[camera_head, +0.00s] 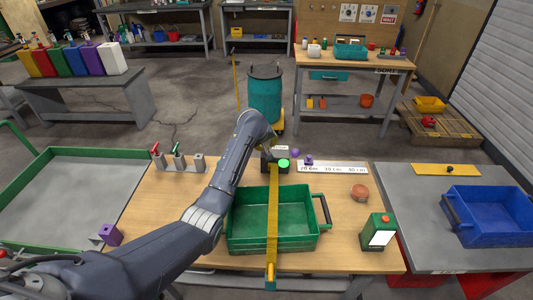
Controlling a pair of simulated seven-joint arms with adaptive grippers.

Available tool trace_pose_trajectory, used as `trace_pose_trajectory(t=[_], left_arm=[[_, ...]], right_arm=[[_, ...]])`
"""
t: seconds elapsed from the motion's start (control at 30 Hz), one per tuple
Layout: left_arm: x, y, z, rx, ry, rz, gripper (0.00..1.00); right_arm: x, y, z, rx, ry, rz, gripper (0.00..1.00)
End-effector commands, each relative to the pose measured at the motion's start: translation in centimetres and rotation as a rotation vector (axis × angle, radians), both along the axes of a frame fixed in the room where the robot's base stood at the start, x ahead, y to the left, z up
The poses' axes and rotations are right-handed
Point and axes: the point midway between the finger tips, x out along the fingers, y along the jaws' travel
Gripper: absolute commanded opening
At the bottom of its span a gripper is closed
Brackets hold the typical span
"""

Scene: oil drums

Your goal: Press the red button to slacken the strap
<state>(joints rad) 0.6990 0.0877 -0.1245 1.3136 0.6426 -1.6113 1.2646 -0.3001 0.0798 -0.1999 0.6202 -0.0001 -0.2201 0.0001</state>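A yellow strap (272,215) runs over the green tray (240,241) on the wooden table, from a dark device (267,166) at the back down to the front edge. A bright green round button (284,163) shows on that device. No red button is visible there; my gripper and arm cover part of the device. My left arm reaches in from the lower left, and its gripper (277,151) is at the top of the device, just behind the green button. Its fingers are too small and hidden to read, and I cannot tell whether it touches. My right gripper is out of view.
A teal drum (264,95) stands on the floor behind the table. A white ruled strip (333,167), a terracotta pot (360,192) and a green can (378,232) lie to the right. Fittings with red and green handles (177,158) stand at left. A blue crate (490,216) sits far right.

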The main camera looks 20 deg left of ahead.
Motion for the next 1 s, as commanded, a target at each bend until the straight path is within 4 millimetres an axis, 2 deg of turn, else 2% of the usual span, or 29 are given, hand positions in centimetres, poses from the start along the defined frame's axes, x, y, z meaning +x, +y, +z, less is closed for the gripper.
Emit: trace_pose_trajectory(t=[0.63, 1.0], left_arm=[[0.0, 0.0, -0.07, 0.0, 0.0, 0.0, 0.0], [-0.03, -0.03, -0.99, 0.0, 0.001, 0.0, 0.0]], right_arm=[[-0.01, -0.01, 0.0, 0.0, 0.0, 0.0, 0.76], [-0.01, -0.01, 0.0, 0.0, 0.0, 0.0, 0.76]])
